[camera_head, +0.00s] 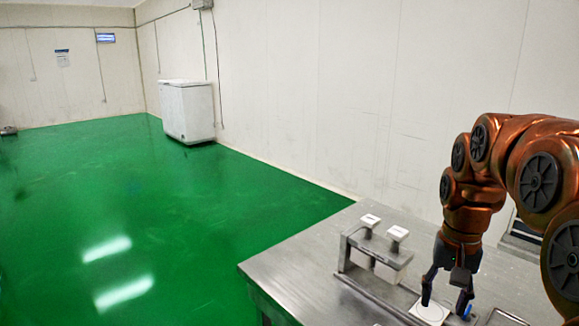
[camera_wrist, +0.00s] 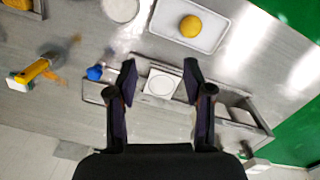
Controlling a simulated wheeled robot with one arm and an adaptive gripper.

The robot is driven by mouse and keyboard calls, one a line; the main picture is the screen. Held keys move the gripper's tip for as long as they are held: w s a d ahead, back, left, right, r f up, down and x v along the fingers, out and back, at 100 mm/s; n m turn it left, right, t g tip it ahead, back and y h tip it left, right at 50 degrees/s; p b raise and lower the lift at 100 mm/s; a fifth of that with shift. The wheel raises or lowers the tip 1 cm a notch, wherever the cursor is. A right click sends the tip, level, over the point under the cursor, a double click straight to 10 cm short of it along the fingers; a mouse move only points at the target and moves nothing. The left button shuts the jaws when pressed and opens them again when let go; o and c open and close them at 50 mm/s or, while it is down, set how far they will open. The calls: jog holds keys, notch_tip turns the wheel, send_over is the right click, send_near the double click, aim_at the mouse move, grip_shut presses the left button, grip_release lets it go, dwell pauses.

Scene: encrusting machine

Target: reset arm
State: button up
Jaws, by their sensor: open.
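My gripper (camera_head: 446,298) hangs pointing down over the steel table (camera_head: 285,268) at the right of the head view. In the wrist view my gripper (camera_wrist: 160,75) has its two fingers well apart, with nothing held between them. A white square piece with a round face (camera_wrist: 161,84) shows between the fingertips in that view. In the head view the white piece (camera_head: 429,314) lies just below the fingers. I cannot tell exactly how high the fingertips are above it. My arm bends down from the right edge of the head view.
A metal holder with two white-topped posts (camera_head: 370,219) stands left of my gripper. A white chest (camera_head: 187,111) stands far off; green floor is clear.

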jog(key=s+a+f+n+p, duration=0.1)
jog(key=s+a+p, duration=0.1)
jog(key=s, duration=0.5)
jog(key=s+a+f+n+p, duration=0.1)
jog(key=s+a, duration=0.3)
jog(key=s, duration=0.4)
jog(key=s+a+f+n+g+p, duration=0.1)
jog(key=s+a+n+p, duration=0.2)
jog(key=s, duration=0.5)
jog(key=shift+a+f, duration=0.25)
jog(key=shift+a, duration=0.35)
